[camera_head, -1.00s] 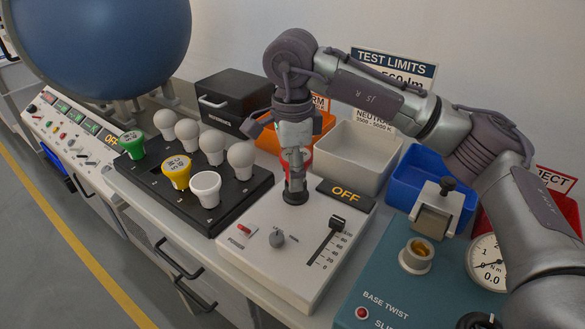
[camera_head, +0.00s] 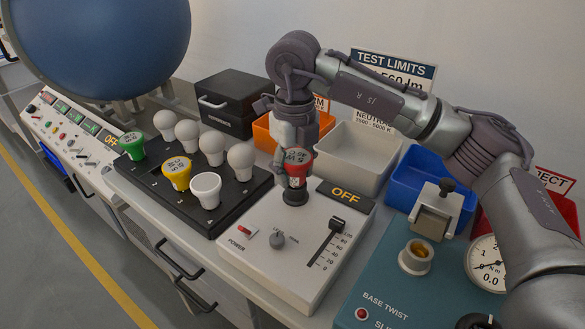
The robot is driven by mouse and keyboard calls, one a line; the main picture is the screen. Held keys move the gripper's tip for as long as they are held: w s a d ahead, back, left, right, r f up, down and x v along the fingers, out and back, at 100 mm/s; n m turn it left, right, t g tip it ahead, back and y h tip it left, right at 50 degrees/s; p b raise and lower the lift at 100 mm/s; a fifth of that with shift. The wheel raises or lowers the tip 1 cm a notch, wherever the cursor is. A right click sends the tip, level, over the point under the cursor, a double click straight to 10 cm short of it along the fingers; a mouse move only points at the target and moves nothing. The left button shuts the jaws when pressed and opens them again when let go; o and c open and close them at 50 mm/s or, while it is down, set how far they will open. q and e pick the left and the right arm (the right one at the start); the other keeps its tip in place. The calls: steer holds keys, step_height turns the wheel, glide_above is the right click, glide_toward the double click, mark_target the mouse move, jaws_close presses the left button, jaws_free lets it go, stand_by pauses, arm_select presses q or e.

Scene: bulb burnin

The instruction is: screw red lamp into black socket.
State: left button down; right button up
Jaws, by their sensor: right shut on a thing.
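The red lamp (camera_head: 297,163) stands upright over the black socket (camera_head: 295,196) on the white control box (camera_head: 262,256). Its printed label faces the camera. The lamp's lower end is at the socket's top; I cannot tell how deep its base sits. My right gripper (camera_head: 296,176) comes down from above and is shut on the red lamp, with its fingers partly hidden by the lamp and each other. The box's display (camera_head: 345,195) reads OFF. My left gripper is not in view.
A black tray (camera_head: 240,203) with white, green and yellow lamps stands left of the box. Orange (camera_head: 265,133), white (camera_head: 352,158) and blue (camera_head: 408,178) bins stand behind. A slider (camera_head: 331,235) rises from the box. A teal base-twist tester (camera_head: 385,285) stands at right.

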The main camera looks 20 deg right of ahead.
steer(key=m, duration=0.3)
steer(key=shift+w+d+r+m, duration=0.15)
steer(key=shift+m, duration=0.25)
steer(key=m, duration=0.3)
steer(key=shift+d, duration=0.1)
steer(key=m, duration=0.2)
steer(key=shift+m+p, duration=0.3)
steer(key=o, duration=1.1)
steer(key=shift+w+d, duration=0.1)
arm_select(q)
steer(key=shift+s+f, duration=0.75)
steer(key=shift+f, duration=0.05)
